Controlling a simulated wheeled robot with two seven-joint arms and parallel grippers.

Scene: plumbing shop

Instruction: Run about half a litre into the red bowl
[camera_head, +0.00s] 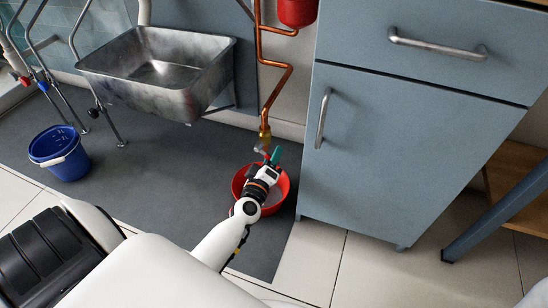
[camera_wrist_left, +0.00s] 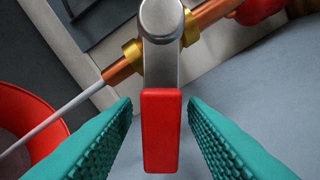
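The red bowl (camera_head: 284,192) stands on the grey mat under the copper pipe's tap, partly hidden by my left arm. In the left wrist view its rim (camera_wrist_left: 42,103) shows at the left edge. A thin pale stream (camera_wrist_left: 60,122), apparently water, runs from the copper outlet (camera_wrist_left: 117,72) towards the bowl. The water level cannot be made out. The tap's red lever (camera_wrist_left: 162,130) stands between the teal fingers of my left gripper (camera_head: 273,157), with a narrow gap on each side. The left gripper is open. My right gripper is not in view.
A blue cabinet (camera_head: 405,140) stands close to the bowl's right. A metal sink (camera_head: 155,75) is on the wall at the left, with a blue bucket (camera_head: 60,155) on the mat (camera_head: 150,170). A copper pipe (camera_head: 275,85) descends from a red vessel (camera_head: 296,12).

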